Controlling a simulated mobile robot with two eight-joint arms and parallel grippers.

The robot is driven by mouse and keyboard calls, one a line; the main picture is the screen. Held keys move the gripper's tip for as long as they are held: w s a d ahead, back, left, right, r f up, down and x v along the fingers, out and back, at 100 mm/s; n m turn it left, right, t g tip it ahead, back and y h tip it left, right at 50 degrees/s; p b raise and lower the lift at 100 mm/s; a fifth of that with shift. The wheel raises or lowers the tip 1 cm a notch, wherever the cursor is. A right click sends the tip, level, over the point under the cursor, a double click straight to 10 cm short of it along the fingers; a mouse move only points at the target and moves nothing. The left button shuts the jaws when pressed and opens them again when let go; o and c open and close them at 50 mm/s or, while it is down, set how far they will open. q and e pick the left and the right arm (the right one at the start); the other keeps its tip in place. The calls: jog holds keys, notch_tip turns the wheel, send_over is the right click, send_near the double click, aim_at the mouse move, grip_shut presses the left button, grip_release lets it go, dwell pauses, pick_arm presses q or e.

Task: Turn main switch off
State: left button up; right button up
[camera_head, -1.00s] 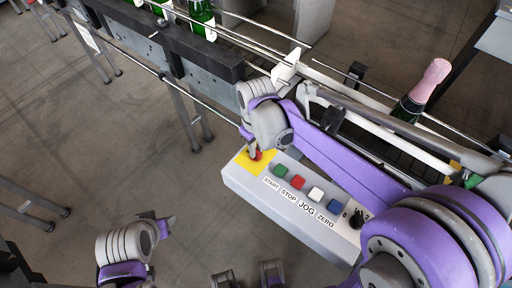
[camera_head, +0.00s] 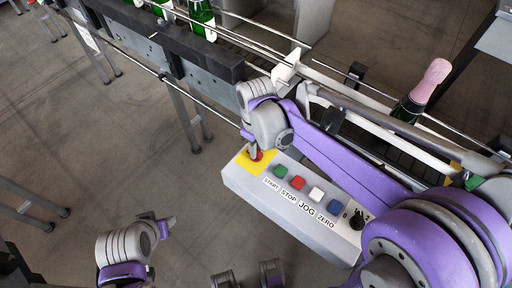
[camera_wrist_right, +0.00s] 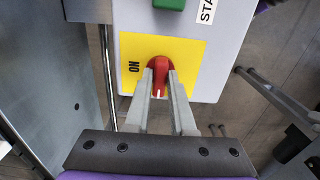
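The main switch is a red rotary knob (camera_wrist_right: 159,72) on a yellow plate (camera_wrist_right: 190,64) with an "ON" label to its left in the right wrist view. The knob's white mark points toward the bottom of that view. My right gripper (camera_wrist_right: 161,82) has one finger on each side of the knob's handle, close against it, and looks shut on it. In the head view the red knob (camera_head: 258,156) shows only partly, under my right gripper (camera_head: 252,152). My left gripper (camera_head: 167,225) is at the lower left, away from the box; its fingers are not clear.
The grey control box (camera_head: 240,185) carries green, red, white and blue buttons and a black selector (camera_head: 357,219). A conveyor with rails (camera_head: 225,72) runs behind it. A pink-foiled bottle (camera_head: 431,80) stands at right; green bottles (camera_head: 201,14) stand at the top.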

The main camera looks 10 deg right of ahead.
jog(key=o, duration=0.4)
jog(key=shift+c, duration=0.2)
notch_tip(320, 180, up, 11)
jog(key=shift+p, duration=0.45)
jog(key=shift+f, duration=0.1)
